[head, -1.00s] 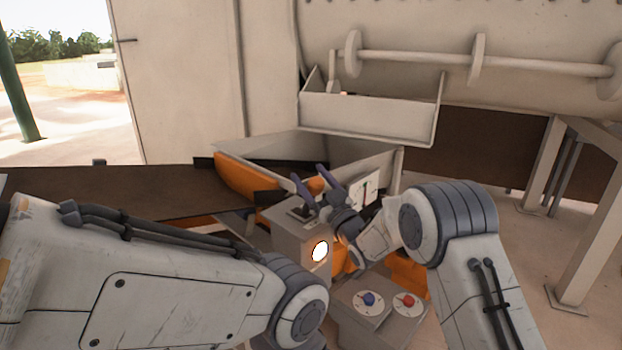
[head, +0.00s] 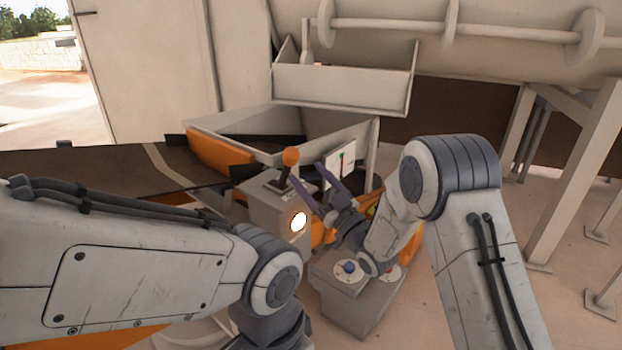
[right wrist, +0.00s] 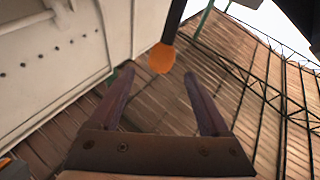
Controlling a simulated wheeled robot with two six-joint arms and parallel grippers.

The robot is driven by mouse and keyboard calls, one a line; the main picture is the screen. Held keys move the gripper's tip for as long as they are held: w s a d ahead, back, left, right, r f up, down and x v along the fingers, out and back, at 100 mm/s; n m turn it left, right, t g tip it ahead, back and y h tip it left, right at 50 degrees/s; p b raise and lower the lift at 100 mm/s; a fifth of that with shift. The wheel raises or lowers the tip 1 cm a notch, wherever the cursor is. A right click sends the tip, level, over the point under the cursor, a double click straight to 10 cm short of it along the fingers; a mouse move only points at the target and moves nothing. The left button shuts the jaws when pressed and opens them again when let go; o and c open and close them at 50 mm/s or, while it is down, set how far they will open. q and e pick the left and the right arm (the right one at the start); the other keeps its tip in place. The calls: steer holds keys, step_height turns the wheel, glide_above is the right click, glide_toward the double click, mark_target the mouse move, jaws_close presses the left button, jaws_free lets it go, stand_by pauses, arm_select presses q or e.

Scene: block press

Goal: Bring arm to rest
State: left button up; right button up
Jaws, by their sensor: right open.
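My right gripper (head: 306,172) is open, its two dark purple fingers pointing up and left beside a lever. The lever has an orange knob (head: 291,157) on a black stalk and stands on top of a grey control box (head: 264,205). A round white light glows on the front of the box. In the right wrist view the knob (right wrist: 161,58) and its black stalk show beyond the open fingertips (right wrist: 160,76), with nothing held between them. My left arm crosses the lower left of the head view; its gripper is out of the picture.
A grey button box (head: 345,306) stands below my right forearm, its blue button (head: 349,267) visible and the other button mostly hidden. A grey hopper (head: 345,135) is behind the lever. A metal chute (head: 340,90) hangs above.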

steer(key=shift+w+a+h, duration=0.1)
steer(key=shift+a+h, duration=0.3)
steer(key=shift+a, duration=0.1)
steer(key=s+d+f+m+g+h, duration=0.1)
steer(key=s+d+f+g+h, duration=0.3)
steer(key=s, duration=0.9)
steer(key=s+d+f+m+g+h, duration=0.1)
steer(key=s+d+f+g+h, duration=0.15)
steer(key=s+g+h, duration=0.65)
steer(key=s+d+f+m+g, duration=0.1)
steer(key=s+d+f+g, duration=0.2)
steer(key=s, duration=1.3)
step_height(320, 180, up, 21)
steer(key=s+d+p, duration=0.1)
steer(key=p, duration=1.8)
steer(key=shift+f+p, duration=0.2)
steer(key=shift+p, duration=0.1)
steer(key=shift+s, duration=0.1)
